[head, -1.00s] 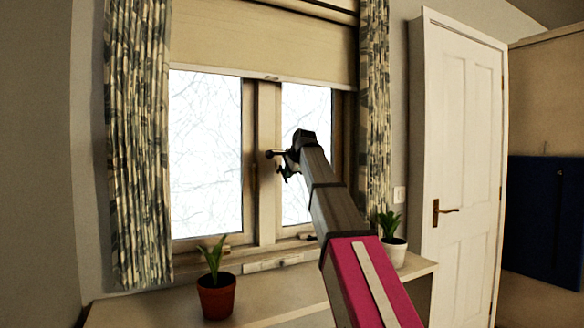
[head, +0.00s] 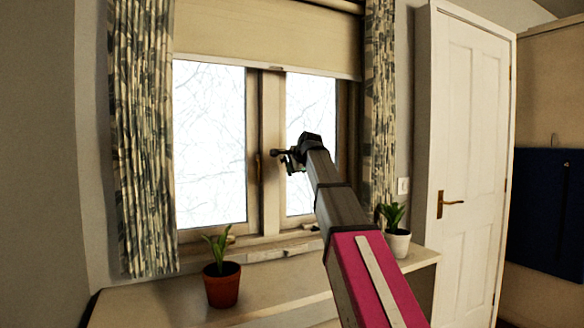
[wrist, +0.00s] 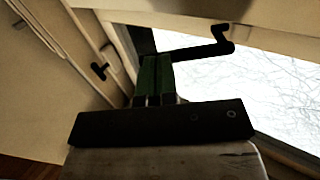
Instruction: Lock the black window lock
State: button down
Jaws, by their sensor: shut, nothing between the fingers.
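The black window lock (wrist: 203,50) shows in the wrist view as a dark bar with a bent end, in front of the bright pane. Its near end is right beside the tips of my gripper (wrist: 154,62); I cannot tell whether they touch. The green fingers are together with nothing seen between them. In the head view my gripper (head: 291,160) is at the right window, just right of the middle post. There the lock and the gripper's dark parts blend together.
A second dark handle (wrist: 100,70) is on the frame at left in the wrist view. A red pot (head: 222,287) and a white pot (head: 397,243) with plants stand on the surface below the window. Curtains (head: 145,150) flank it; a blind (head: 265,40) hangs above. A white door (head: 470,150) is at right.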

aim_at(291, 175)
jog(key=shift+w+a+f+t+y, duration=0.15)
jog(key=shift+f+t+y, duration=0.1)
jog(key=shift+f+t, duration=0.35)
jog(key=shift+w+f+t+y, duration=0.15)
jog(key=shift+f+t+y, duration=0.1)
jog(key=shift+f+t, duration=0.3)
jog(key=t, duration=0.1)
jog(key=w+f+t+y, duration=0.1)
jog(key=shift+w+a+t, duration=0.25)
jog(key=shift+t, duration=0.1)
jog(key=f+v, duration=0.1)
jog(key=v, duration=1.2)
jog(key=shift+s+d+f, duration=0.25)
jog(key=shift+s, duration=0.2)
